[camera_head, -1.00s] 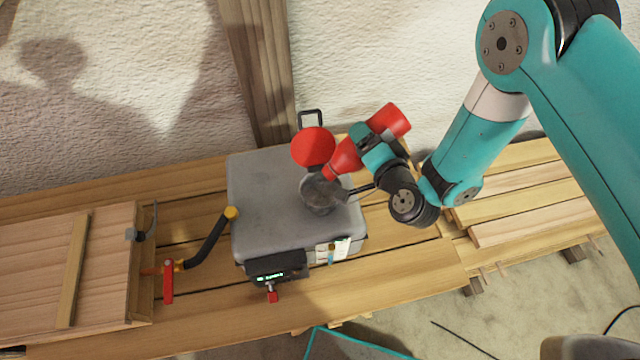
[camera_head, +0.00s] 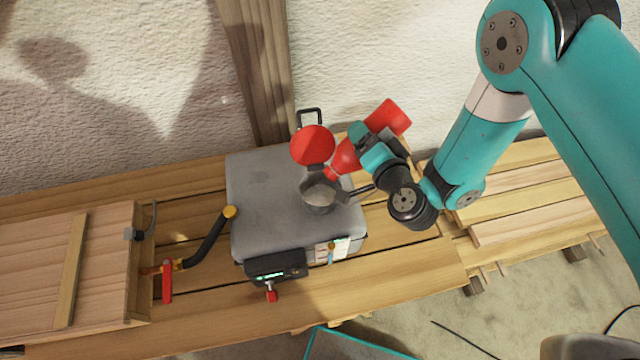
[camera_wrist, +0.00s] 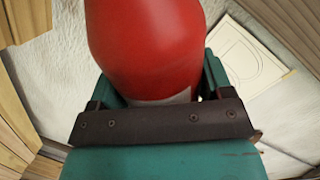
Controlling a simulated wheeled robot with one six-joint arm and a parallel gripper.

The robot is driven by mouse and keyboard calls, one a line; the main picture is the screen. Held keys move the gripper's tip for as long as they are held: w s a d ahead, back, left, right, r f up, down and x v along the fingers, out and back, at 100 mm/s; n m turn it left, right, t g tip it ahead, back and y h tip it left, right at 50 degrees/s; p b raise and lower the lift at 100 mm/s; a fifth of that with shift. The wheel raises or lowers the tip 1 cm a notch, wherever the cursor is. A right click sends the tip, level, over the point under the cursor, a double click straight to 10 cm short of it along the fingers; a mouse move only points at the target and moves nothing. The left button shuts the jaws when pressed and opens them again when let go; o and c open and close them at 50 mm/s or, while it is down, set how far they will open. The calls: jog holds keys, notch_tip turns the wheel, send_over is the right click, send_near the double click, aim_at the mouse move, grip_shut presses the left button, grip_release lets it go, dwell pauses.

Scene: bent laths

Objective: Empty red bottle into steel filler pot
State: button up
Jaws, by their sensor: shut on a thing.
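My gripper (camera_head: 374,146) is shut around the middle of the red bottle (camera_head: 389,117). The bottle is tipped, with its base up to the right and its narrow neck down to the left. Its mouth is just above the rim of the steel filler pot (camera_head: 318,207), at the pot's upper right. The pot stands on the grey box, its handle pointing right, and pale grey contents show inside it. In the wrist view the red bottle (camera_wrist: 150,45) fills the space between my jaws. The bottle's inside is hidden.
The grey box (camera_head: 262,200) stands on a slatted wooden bench (camera_head: 400,285), with a lit display on its front. A round red-topped thing (camera_head: 312,145) with a wire loop stands close behind the pot. A wooden box (camera_head: 100,265) and black hose (camera_head: 207,243) are at left.

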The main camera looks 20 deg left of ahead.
jog(key=shift+w+f+m, duration=0.1)
jog(key=shift+f+m, duration=0.1)
jog(key=shift+m, duration=0.1)
jog(key=shift+d, duration=0.15)
jog(key=shift+w+f, duration=0.1)
jog(key=shift+w+d+f+m, duration=0.15)
jog(key=shift+d+m, duration=0.05)
jog(key=shift+m, duration=0.2)
jog(key=shift+w+d+f+g+b, duration=0.15)
jog(key=shift+f+g+b, duration=0.15)
jog(key=shift+b, duration=0.2)
jog(key=shift+f+m+b, duration=0.3)
jog(key=shift+b, duration=0.3)
jog(key=b, duration=0.3)
jog(key=shift+w+d+f+m+y, duration=0.1)
jog(key=shift+w+f+m+y, duration=0.1)
jog(key=shift+m+y, duration=0.1)
